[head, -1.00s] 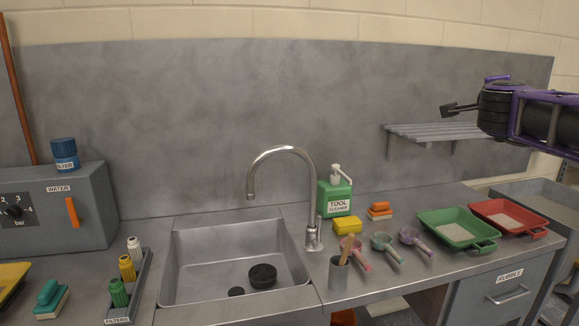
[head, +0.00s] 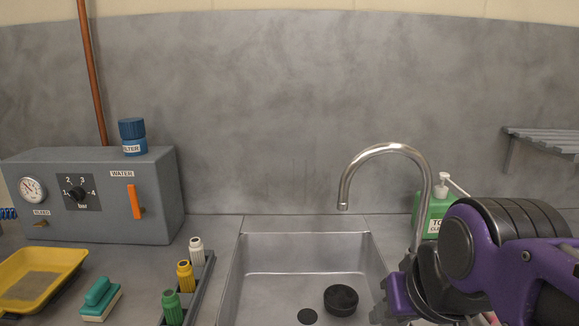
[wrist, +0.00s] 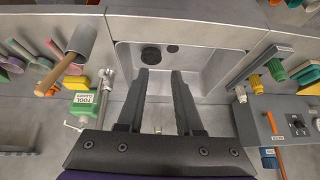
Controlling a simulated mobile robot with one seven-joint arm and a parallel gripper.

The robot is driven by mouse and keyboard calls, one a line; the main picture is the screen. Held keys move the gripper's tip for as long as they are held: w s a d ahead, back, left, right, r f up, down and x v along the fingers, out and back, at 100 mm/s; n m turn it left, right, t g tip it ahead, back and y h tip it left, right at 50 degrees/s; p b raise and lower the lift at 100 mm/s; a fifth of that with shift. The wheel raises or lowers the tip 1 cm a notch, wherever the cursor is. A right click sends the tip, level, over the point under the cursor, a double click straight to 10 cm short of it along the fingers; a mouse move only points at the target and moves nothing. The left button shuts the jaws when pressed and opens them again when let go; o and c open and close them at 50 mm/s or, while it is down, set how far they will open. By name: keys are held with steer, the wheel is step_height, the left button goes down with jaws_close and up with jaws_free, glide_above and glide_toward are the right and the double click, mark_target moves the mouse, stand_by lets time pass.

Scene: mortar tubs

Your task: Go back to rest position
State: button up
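My gripper shows in the wrist view (wrist: 161,80) with its two dark fingers apart and nothing between them. It hangs above the steel sink (wrist: 210,60), which has a round black plug (wrist: 151,55) lying in it. In the head view my purple and black arm fills the lower right, in front of the tap's base and part of the sink (head: 300,250). The fingertips cannot be made out there.
The curved tap (head: 390,148) and green tool cleaner bottle (head: 432,212) stand close to my arm. At left are the grey water box (head: 100,195), blue filter jar (head: 132,138), yellow tray (head: 38,278), green-handled sponge (head: 100,298) and a rack of small bottles (head: 185,276).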

steer(key=shift+g, duration=0.3)
steer(key=p+v, duration=0.4)
steer(key=p, duration=0.1)
steer(key=shift+w+d+r, duration=0.1)
steer(key=shift+w+r, duration=0.1)
steer(key=shift+w, duration=0.2)
